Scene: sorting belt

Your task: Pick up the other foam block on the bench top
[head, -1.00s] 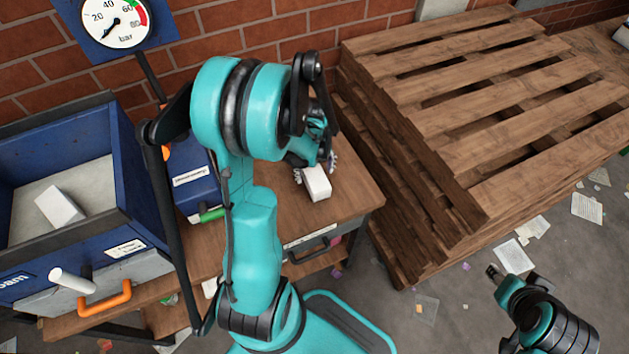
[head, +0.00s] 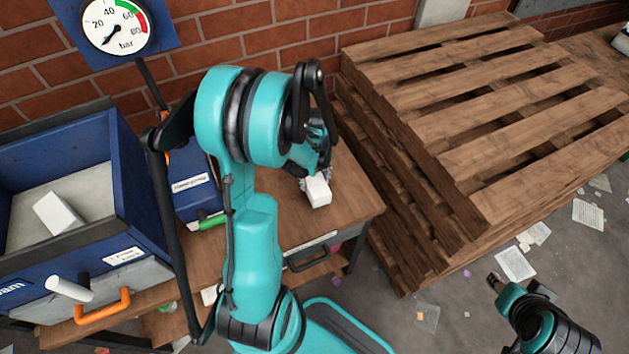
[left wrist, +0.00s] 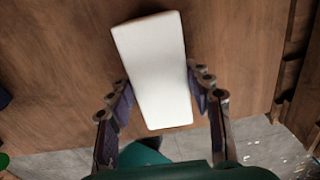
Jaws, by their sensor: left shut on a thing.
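A white foam block (head: 318,191) is at the right part of the wooden bench top (head: 352,200). My left gripper (head: 317,177) is shut on it from above. In the left wrist view the block (left wrist: 155,70) is tilted slightly between the two fingers of my left gripper (left wrist: 160,95), one on each long side. I cannot tell whether the block touches the bench. Another white foam block (head: 58,214) lies in the blue bin (head: 122,190) at the left. My right gripper (head: 495,283) is at the lower right over the floor, away from the bench; its jaw opening is too small to judge.
A blue box (head: 192,184) with a green-handled thing (head: 212,222) stands behind my left arm. The bin has an orange handle (head: 102,307). A stack of wooden pallets (head: 480,130) stands close to the bench's right. A brick wall (head: 270,40) is behind. Papers litter the floor.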

